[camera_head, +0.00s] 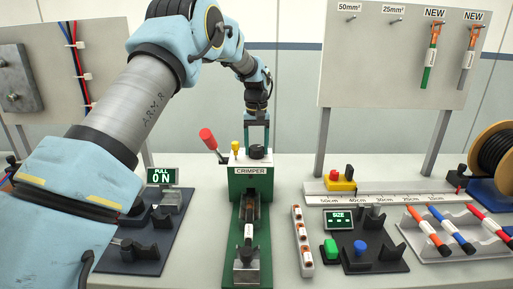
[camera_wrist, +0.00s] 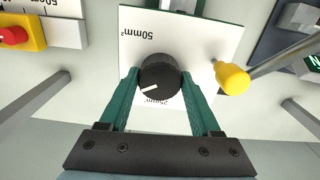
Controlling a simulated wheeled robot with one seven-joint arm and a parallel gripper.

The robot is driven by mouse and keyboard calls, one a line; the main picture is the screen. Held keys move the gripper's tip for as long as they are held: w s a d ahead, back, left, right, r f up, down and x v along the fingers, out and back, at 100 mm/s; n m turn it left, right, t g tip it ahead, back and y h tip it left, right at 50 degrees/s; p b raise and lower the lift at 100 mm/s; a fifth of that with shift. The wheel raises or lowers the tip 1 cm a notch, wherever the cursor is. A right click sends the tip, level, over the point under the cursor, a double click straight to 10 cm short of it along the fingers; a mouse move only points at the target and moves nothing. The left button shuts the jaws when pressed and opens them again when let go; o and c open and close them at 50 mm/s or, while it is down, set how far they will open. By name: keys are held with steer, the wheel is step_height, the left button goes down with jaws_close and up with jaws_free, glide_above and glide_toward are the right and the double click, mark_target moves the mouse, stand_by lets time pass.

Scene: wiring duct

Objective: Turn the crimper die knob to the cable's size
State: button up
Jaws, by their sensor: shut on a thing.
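The green crimper (camera_head: 250,184) stands mid-table with a white top. Its black round die knob (camera_head: 258,152) also shows in the wrist view (camera_wrist: 160,73). My gripper (camera_head: 257,143), with green fingers, reaches down from above and is shut on the knob, one finger on each side in the wrist view (camera_wrist: 161,78). The knob's white mark points left and slightly down in the wrist view. The 50mm² label (camera_wrist: 137,33) is at upper left of the knob; a partly hidden, inverted label, seemingly 25mm² (camera_wrist: 153,102), is just below it. A piece with an orange part (camera_head: 249,230) lies in the crimper's front channel.
A red-tipped lever (camera_head: 208,139) and a yellow knob (camera_head: 236,147) stand beside the die knob; the yellow one (camera_wrist: 232,78) is close to my right finger in the wrist view. A SIZE display (camera_head: 339,219) and several cables (camera_head: 452,230) are to the right.

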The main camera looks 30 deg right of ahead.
mark_target(256, 147)
steer(key=o, duration=1.4)
steer(key=shift+c, duration=0.2)
step_height(256, 147, up, 11)
steer(key=b, duration=0.3)
steer(key=shift+f, duration=0.1)
steer(key=shift+n, duration=0.5)
steer(key=w+a, duration=0.1)
steer(key=a, duration=0.3)
steer(key=a+f, duration=0.1)
steer(key=a, duration=0.3)
steer(key=w+a+f, duration=0.1)
steer(key=a, duration=0.4)
steer(key=shift+w+a, duration=0.1)
steer(key=shift+w, duration=0.25)
steer(key=s+a+f+n, duration=0.1)
steer(key=a, duration=0.5)
steer(key=s+a+f, duration=0.2)
steer(key=a, duration=0.5)
steer(key=s+a+f+n, duration=0.1)
steer(key=s+a+f, duration=0.2)
steer(key=s+a, duration=0.5)
steer(key=s+a+f+n+t, duration=0.1)
steer(key=s+a+f, duration=0.2)
steer(key=s+a, duration=0.5)
steer(key=a, duration=0.2)
steer(key=shift+s+a+f+t, duration=0.3)
